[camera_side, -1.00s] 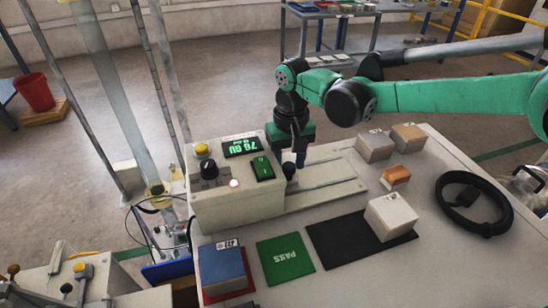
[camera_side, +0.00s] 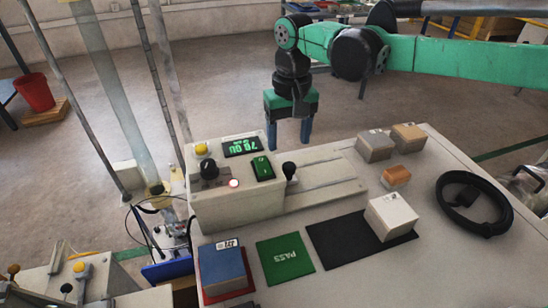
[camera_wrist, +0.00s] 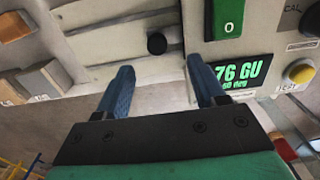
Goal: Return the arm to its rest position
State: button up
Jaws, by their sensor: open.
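My green arm ends in my gripper (camera_side: 289,133), which has two blue fingers pointing down. In the side view it hangs at the back edge of the table, behind the tester box (camera_side: 232,205) and apart from it. In the wrist view my gripper (camera_wrist: 163,88) is open with nothing between its fingers. Beyond the fingers lie the slide track (camera_side: 325,183) with its black knob (camera_side: 289,169) and the tester's green display (camera_side: 241,147), which reads 76 GU in the wrist view.
A blue tile (camera_side: 222,268) lies on a red mat, beside a green PASS mat (camera_side: 286,258). A white block (camera_side: 392,216) stands on a black mat (camera_side: 335,243). Grey (camera_side: 375,145), tan (camera_side: 408,136) and orange (camera_side: 396,176) blocks and a black ring (camera_side: 474,203) stand to the right.

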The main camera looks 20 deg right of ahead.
jog(key=shift+d, duration=0.1)
jog(key=shift+d+r, duration=0.25)
jog(key=s+d+r+t, duration=0.55)
jog(key=s+d, duration=0.25)
jog(key=d, duration=0.5)
jog(key=s+d+f+t, duration=0.1)
jog(key=s+d+f, duration=0.1)
jog(key=s+d, duration=0.3)
jog(key=shift+s+f+t, duration=0.25)
jog(key=shift+s+t, duration=0.1)
jog(key=shift+s, duration=0.4)
